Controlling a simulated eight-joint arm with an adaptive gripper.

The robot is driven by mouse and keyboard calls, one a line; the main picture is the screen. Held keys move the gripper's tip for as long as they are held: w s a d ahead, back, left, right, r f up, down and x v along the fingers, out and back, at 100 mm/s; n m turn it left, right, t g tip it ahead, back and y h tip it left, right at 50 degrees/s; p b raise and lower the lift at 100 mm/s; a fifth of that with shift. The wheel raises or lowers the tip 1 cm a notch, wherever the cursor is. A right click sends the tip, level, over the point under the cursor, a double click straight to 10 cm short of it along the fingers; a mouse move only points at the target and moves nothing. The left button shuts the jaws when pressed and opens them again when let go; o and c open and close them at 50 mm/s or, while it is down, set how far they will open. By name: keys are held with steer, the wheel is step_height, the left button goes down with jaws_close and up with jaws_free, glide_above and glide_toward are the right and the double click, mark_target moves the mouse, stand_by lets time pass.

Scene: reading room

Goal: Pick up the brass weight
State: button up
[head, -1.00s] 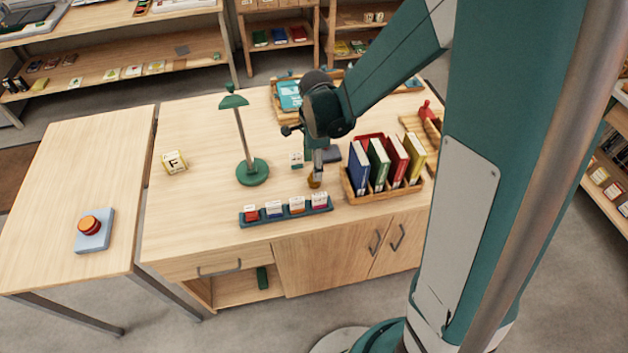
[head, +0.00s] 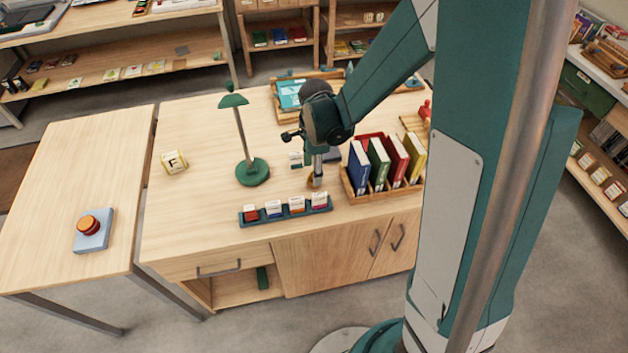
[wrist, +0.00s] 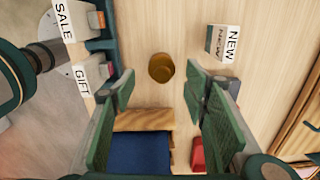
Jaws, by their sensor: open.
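The brass weight (wrist: 161,67) is a small, round, golden-brown piece standing on the wooden desk top. In the wrist view it lies just beyond the fingertips, roughly centred between them. My gripper (wrist: 160,88) is open, with a green pad on each side and nothing held between them. In the head view my gripper (head: 317,172) points down over the desk, right at the brass weight (head: 316,184), which is small and partly hidden there. I cannot tell the exact height of the fingertips above the desk.
A rack of labelled blocks (head: 286,213) lies along the desk's front edge, close by. A wooden book holder (head: 385,197) stands just right. A NEW block (wrist: 222,43) is near the right finger. A green lamp (head: 252,172) stands left.

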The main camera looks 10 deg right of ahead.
steer(key=shift+w+a+f+b, duration=0.1)
steer(key=shift+f+b, duration=0.1)
steer(key=shift+f, duration=0.65)
steer(key=shift+w+a+f+b, duration=0.1)
steer(key=shift+f+b, duration=0.05)
steer(key=shift+f, duration=1.6)
steer(key=c, duration=1.3)
